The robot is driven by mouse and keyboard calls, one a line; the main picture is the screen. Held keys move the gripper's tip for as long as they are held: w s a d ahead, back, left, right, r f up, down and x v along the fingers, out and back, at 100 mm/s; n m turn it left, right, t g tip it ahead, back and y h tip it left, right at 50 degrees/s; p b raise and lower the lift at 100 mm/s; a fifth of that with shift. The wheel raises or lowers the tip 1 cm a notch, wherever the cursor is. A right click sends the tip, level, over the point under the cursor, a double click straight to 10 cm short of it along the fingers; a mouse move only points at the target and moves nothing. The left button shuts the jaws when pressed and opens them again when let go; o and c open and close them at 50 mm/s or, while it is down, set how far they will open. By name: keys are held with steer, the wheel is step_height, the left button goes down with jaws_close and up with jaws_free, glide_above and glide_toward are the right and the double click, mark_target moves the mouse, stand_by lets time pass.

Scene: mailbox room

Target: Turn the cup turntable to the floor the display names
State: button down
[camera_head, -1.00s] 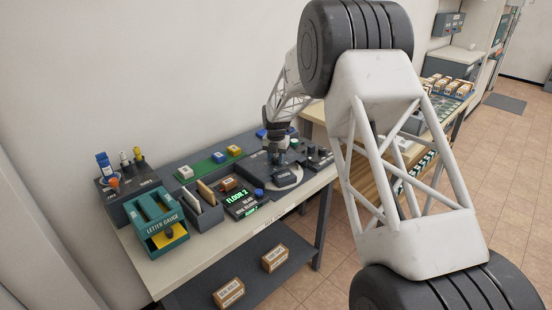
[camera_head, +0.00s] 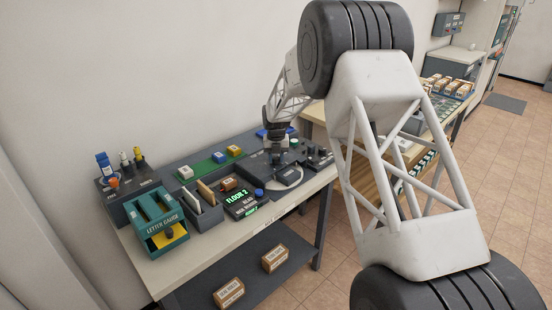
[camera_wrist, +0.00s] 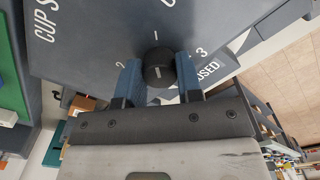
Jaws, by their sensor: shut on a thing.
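The display (camera_head: 240,203) in the head view reads "FLOOR 2" in green, with smaller lines below that I cannot read surely. The cup turntable's black knob (camera_wrist: 157,70) stands on a dark panel (camera_wrist: 95,45) lettered "CUP S...", the rest cut off. My gripper (camera_wrist: 158,78) has its blue fingers on both sides of this knob and is shut on it. A white line on the knob's top lies near a white mark on the panel. A "2" is left of the knob and a "3" right. In the head view my gripper (camera_head: 277,158) hides the knob.
A dark plate (camera_head: 290,176) sits on a pale disc in front of my gripper; "...OSED" is legible in the wrist view. A blue button (camera_head: 259,192), a teal letter gauge (camera_head: 157,222) and a card holder (camera_head: 207,213) stand left. Black knobs (camera_head: 318,153) stand right.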

mark_target(276, 159)
steer(key=c, duration=0.8)
jaws_free()
steer(key=shift+r, duration=0.15)
steer(key=shift+r, duration=3.75)
steer(key=shift+s, duration=0.1)
steer(key=c, duration=0.4)
steer(key=shift+s+f, duration=0.15)
steer(key=shift+s, duration=0.05)
steer(key=shift+c, duration=1.3)
steer(key=s+f+n+h, duration=0.1)
steer(key=s, duration=0.2)
steer(key=s+f+n+t+h, duration=0.1)
steer(key=s+h, duration=0.1)
steer(key=s+f+n+t+h, duration=0.1)
steer(key=s+h, duration=0.1)
steer(key=s, duration=0.1)
steer(key=shift+s+a+f, duration=0.1)
steer(key=shift+s+f, duration=0.1)
steer(key=shift+s, duration=0.15)
jaws_close()
steer(key=s+a+n+t, duration=0.1)
steer(key=s, duration=0.1)
steer(key=s+n+t+h, duration=0.1)
steer(key=s+n+t, duration=0.1)
steer(key=s, duration=0.1)
steer(key=s+a+f+n+t, duration=0.1)
steer(key=s+n, duration=0.1)
steer(key=shift+s+a+t+h, duration=0.25)
steer(key=shift+a+t+h, duration=0.05)
